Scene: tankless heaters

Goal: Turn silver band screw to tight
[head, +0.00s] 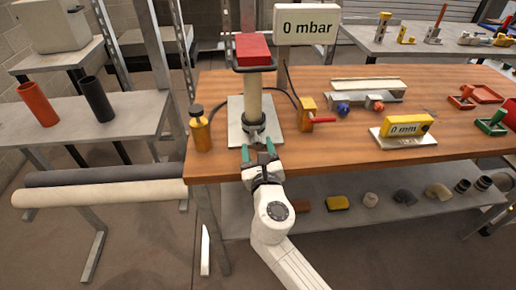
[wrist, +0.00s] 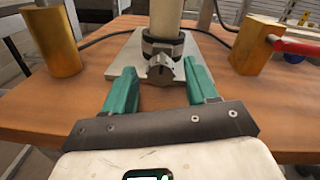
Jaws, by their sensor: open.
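A cream vertical pipe (head: 254,98) stands on a square metal plate (head: 235,110) at the bench's front left, with a dark sleeve (wrist: 163,46) and a silver band around its foot. The silver band screw (wrist: 161,70) faces me at the front of the band; its exact turn is too small to read. My gripper (head: 258,152) reaches in from the front. Its green fingers also show in the wrist view (wrist: 159,80), open, with the screw just beyond and between their tips. Nothing is held between them, and I see no contact with the screw.
A brass bottle-like part (head: 200,130) stands left of the plate. A brass valve with a red lever (head: 318,119) stands close on the right. A sign reading 0 mbar (head: 307,25) stands behind. A yellow 0 mm gauge (head: 406,126) lies further right.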

